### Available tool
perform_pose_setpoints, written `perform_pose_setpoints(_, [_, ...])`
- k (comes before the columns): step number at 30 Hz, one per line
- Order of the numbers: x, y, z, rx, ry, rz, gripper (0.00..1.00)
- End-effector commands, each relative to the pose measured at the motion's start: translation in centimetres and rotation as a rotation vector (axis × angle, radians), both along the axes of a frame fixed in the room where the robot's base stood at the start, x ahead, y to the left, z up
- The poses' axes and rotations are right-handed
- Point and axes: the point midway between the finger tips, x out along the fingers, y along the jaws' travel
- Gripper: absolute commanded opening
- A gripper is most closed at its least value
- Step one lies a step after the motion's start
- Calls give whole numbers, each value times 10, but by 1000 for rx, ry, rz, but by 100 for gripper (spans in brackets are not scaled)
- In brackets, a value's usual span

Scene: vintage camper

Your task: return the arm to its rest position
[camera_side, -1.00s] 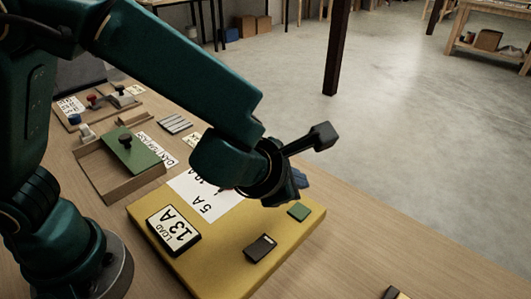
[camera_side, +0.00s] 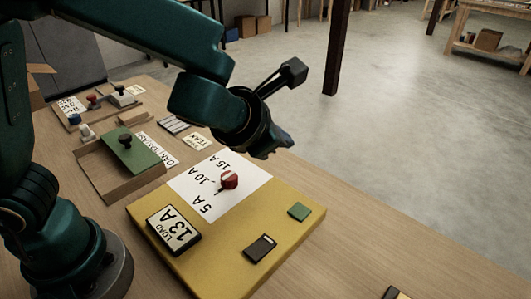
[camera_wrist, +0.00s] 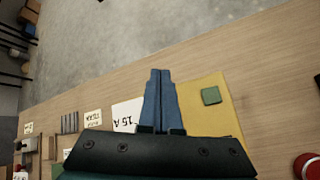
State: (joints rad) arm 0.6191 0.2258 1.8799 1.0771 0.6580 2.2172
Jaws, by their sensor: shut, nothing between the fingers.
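My gripper (camera_side: 282,142) is in the air above the far edge of the yellow board (camera_side: 190,270) in the side view. In the wrist view its two blue fingers (camera_wrist: 160,78) are together with nothing between them. A red knob (camera_side: 229,180) stands on the board's white sheet (camera_side: 245,202), marked 5 A, 10 A and 15 A, clear of my gripper. A sign reading LOAD 13 A (camera_side: 173,230), a black switch (camera_side: 260,249) and a green square (camera_side: 299,211) are also on the board. The green square shows in the wrist view (camera_wrist: 211,96).
Left of the board is a wooden tray (camera_side: 97,184) with a green black-knobbed plate (camera_side: 131,152). Farther back are labels, a slotted grey block (camera_side: 174,124) and small knobbed fixtures. A dark post (camera_side: 337,50) stands beyond the table. The table's right side is mostly clear.

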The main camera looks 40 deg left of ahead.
Motion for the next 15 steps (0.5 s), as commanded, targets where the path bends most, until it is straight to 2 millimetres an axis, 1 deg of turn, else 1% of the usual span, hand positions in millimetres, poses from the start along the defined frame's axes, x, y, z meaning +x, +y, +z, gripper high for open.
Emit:
perform_pose_setpoints(1, [-3,24,15,-76,-24,108,0])
perform_pose_setpoints(3, [-13,51,29,-220,-49,285,0])
perform_pose_setpoints(5, [-26,71,37,-365,-72,455,0])
perform_pose_setpoints(6, [-35,84,41,-469,-90,575,0])
perform_pose_setpoints(8, [-52,99,46,-637,-120,761,0])
perform_pose_setpoints(10, [-72,113,48,-846,-160,991,0])
perform_pose_setpoints(12, [-92,121,48,-1060,-201,1220,0])
perform_pose_setpoints(14, [-108,125,46,-1235,-234,1407,0])
perform_pose_setpoints(15, [-118,125,44,-1349,-255,1529,0])
